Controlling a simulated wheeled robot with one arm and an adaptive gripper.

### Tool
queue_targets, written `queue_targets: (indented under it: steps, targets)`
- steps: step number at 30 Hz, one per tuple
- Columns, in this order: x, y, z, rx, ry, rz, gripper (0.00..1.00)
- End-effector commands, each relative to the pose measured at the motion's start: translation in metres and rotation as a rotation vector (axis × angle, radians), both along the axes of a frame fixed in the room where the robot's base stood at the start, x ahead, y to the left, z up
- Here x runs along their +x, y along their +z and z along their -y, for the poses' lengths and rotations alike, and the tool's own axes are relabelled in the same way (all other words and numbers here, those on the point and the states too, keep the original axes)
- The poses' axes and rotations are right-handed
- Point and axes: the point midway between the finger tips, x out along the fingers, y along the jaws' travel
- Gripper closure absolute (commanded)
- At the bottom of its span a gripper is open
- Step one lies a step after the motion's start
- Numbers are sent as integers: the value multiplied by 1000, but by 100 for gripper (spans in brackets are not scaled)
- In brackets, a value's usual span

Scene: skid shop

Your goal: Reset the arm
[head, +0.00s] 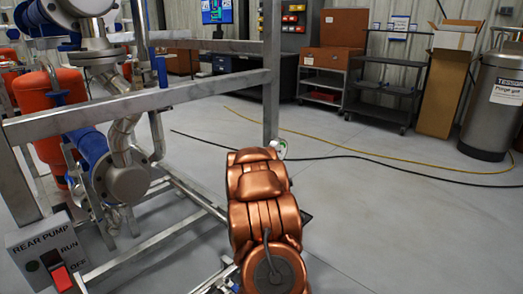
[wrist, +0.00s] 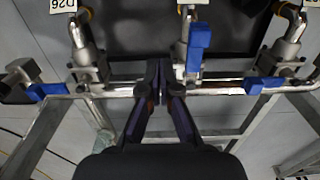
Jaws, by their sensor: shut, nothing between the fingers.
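My arm (head: 262,200) shows in the head view as a copper-coloured shape at the lower middle, reaching forward beside the metal skid frame (head: 150,98). My gripper (wrist: 158,68) shows in the wrist view, with its two dark fingers together at the tips and nothing between them. It points toward a horizontal metal pipe (wrist: 225,89) that carries valves. A blue valve handle (wrist: 199,40) is just right of the fingertips. Whether the fingers touch the pipe or handle cannot be told. The gripper is hidden in the head view.
Blue handles also sit at left (wrist: 46,91) and right (wrist: 264,84) in the wrist view. A REAR PUMP switch box (head: 50,262) is at lower left. A hose (head: 340,156) and yellow cable (head: 400,165) cross the open floor. A cart (head: 388,90) stands behind.

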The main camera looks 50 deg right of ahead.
Motion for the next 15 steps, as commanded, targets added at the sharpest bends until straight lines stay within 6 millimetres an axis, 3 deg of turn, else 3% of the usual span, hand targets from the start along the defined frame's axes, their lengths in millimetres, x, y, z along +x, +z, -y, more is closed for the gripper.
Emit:
queue_targets:
  steps: [10, 15]
  targets:
    - [1, 4, -2, 0, 1, 0, 100]
    - [8, 41, -19, 2, 7, -2, 100]
